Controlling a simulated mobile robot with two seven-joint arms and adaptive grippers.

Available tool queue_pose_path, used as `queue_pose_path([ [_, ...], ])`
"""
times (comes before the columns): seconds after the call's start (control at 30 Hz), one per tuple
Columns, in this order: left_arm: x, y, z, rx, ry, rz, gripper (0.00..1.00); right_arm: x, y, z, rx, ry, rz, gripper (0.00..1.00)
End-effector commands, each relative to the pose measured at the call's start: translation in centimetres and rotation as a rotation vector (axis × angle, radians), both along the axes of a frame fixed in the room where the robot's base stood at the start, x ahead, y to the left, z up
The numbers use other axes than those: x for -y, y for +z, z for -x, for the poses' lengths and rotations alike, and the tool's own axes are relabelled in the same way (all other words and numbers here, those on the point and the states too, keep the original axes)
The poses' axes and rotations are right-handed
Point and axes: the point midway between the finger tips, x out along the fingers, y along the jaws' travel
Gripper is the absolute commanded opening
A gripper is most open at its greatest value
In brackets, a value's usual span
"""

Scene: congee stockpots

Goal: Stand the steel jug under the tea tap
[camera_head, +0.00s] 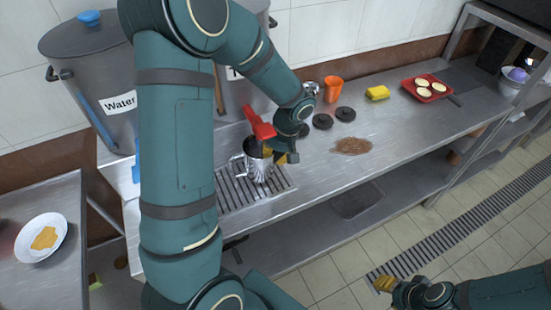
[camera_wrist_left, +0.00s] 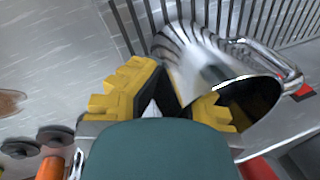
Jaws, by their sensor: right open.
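The tea tap (camera_head: 258,124), with a red lever and dark spout, is above the jug's mouth in the head view. My left gripper (camera_head: 278,156) is at the jug's right side. In the left wrist view, its yellow fingertips (camera_wrist_left: 175,100) are apart, with one overlapping the jug (camera_wrist_left: 205,65) and the other beside it; contact is unclear. My right gripper (camera_head: 386,285) is open and empty over the floor, far from the jug.
A large Water pot (camera_head: 92,60) stands at the left. Black discs (camera_head: 323,121), an orange cup (camera_head: 333,90), a yellow sponge (camera_head: 377,93) and a red tray (camera_head: 418,93) are along the counter. A brown spill (camera_head: 351,146) lies right of the grate. The front counter is otherwise clear.

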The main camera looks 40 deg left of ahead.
Motion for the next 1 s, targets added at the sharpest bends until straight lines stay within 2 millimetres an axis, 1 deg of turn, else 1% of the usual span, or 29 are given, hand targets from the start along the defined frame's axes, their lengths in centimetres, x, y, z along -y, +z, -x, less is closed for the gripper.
queue_pose_path([
  [0.03, 0.2, -0.7, 0.0, -0.004, -0.004, 0.002, 0.0, 0.0, -0.2, 0.1, -0.002, 0.001, 0.0, 0.47],
  [0.07, 0.2, -0.8, 0.0, -0.002, -0.004, 0.002, 0.0, 0.0, -0.2, 0.1, -0.002, 0.002, 0.0, 0.47],
  [0.23, 0.2, -0.8, 0.0, -0.001, -0.005, 0.002, 0.0, 0.0, -0.2, 0.1, -0.002, 0.001, 0.0, 0.47],
  [0.27, 0.2, -0.8, 0.0, -0.001, -0.004, 0.002, 0.03, 0.0, -0.2, 0.1, -0.002, 0.001, 0.0, 0.47],
  [0.3, 0.2, -0.8, 0.0, -0.001, -0.004, 0.002, 0.17, 0.0, -0.2, 0.1, -0.002, 0.001, 0.0, 0.47],
  [0.33, 0.2, -0.8, 0.0, -0.001, -0.004, 0.002, 0.28, 0.0, -0.2, 0.1, -0.002, 0.002, 0.0, 0.47],
  [0.37, 0.2, -0.8, 0.0, -0.001, -0.004, 0.002, 0.34, 0.0, -0.2, 0.1, -0.002, 0.002, 0.0, 0.47],
  [0.63, 0.3, -0.8, 0.0, -0.001, -0.004, 0.002, 0.34, 0.0, -0.2, 0.1, -0.002, 0.002, 0.0, 0.47],
  [0.73, 0.3, -0.4, -0.1, 0.0, -0.004, 0.001, 0.34, 0.0, -0.1, 0.1, -0.002, 0.001, 0.0, 0.47],
  [0.87, 0.6, 1.2, -0.4, 0.003, -0.003, 0.002, 0.34, 0.0, 0.2, 0.0, 0.0, 0.0, 0.0, 0.47],
  [1.0, 1.2, 3.9, -0.9, 0.004, -0.005, 0.002, 0.34, 0.0, 0.7, -0.1, 0.003, -0.002, 0.0, 0.47],
])
